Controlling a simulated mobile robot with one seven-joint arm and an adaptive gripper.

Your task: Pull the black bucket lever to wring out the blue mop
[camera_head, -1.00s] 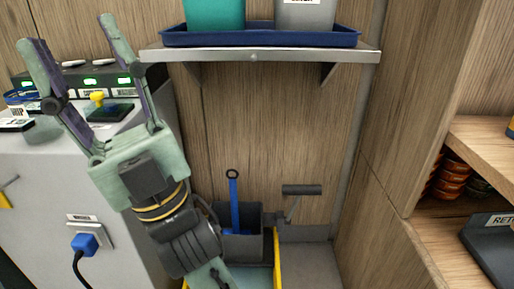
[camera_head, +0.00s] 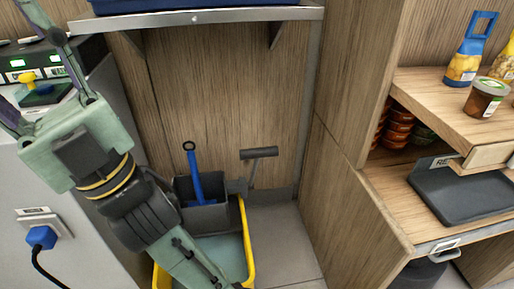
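The blue mop handle (camera_head: 194,172) stands in a dark grey wringer (camera_head: 208,211) at the back of a yellow-rimmed bucket (camera_head: 247,245). The mop's lower end is hidden inside the wringer. The black bucket lever (camera_head: 259,153) rises to the right of the wringer, with a crossbar grip at its top, upright and slightly tilted right. My gripper (camera_head: 28,60) is at the upper left, up and left of the mop and lever. Its fingers are spread wide and hold nothing; part of it is cut off by the left edge. My arm hides the bucket's left side.
A metal shelf with a blue tray (camera_head: 185,5) hangs above the bucket. A grey cabinet with a blue plug (camera_head: 41,237) stands left. Wooden shelving with a dark tray (camera_head: 458,190) and jars (camera_head: 486,97) stands right. Floor right of the bucket (camera_head: 285,245) is clear.

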